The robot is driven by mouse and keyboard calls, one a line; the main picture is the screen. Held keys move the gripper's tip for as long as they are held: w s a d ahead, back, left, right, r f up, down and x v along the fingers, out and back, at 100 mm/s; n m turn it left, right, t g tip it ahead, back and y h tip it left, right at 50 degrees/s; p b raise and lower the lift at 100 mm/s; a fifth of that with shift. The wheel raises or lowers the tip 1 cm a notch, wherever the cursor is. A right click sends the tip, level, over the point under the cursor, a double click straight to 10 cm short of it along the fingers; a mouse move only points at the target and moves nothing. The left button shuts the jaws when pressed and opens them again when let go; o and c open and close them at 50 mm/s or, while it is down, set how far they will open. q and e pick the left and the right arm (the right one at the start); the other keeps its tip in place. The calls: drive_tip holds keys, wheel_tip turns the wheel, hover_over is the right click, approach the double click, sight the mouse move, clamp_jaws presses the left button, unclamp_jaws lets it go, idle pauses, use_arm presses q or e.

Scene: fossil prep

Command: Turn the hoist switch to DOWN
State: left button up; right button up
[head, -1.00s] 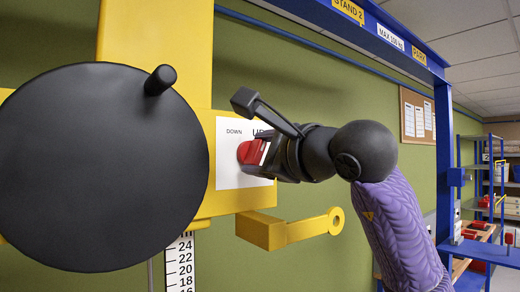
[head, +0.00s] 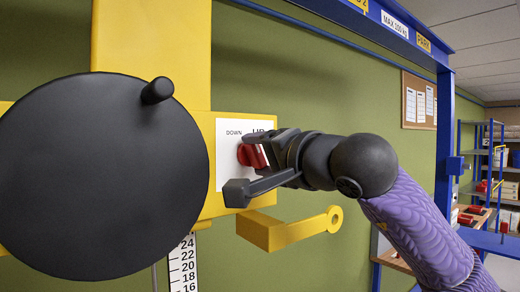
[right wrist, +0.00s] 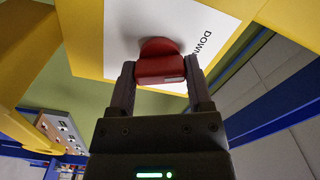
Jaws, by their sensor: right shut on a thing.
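The hoist switch is a red knob (head: 246,156) on a white plate (head: 226,174) fixed to a yellow bracket. The plate reads DOWN at its left and UP at its right, the latter partly hidden by my gripper. My right gripper (head: 258,155) comes from the right and is shut on the knob. In the right wrist view the red knob (right wrist: 160,60) sits between both fingers (right wrist: 160,82), with DOWN printed to its upper right on the white plate (right wrist: 122,35). The knob's pointer direction is hard to tell. My left gripper is out of view.
A large black disc (head: 100,175) with a peg handle (head: 158,86) stands just left of the plate. A yellow arm with a ring end (head: 290,230) juts out below my gripper. A blue frame (head: 444,150) rises at the right, with shelves beyond.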

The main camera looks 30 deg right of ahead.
drive_tip(key=shift+f+n, duration=0.15)
drive_tip(key=shift+n, duration=0.75)
drive_tip(key=o, duration=1.3)
drive_tip(key=shift+s, duration=0.4)
drive_tip(key=s+b, duration=0.1)
drive_tip(key=s, duration=0.2)
drive_tip(key=s+b, duration=0.1)
drive_tip(key=s, duration=0.2)
drive_tip(key=s+b, duration=0.1)
drive_tip(key=s, duration=0.2)
drive_tip(key=shift+s+d, duration=0.1)
drive_tip(key=shift+d, duration=0.3)
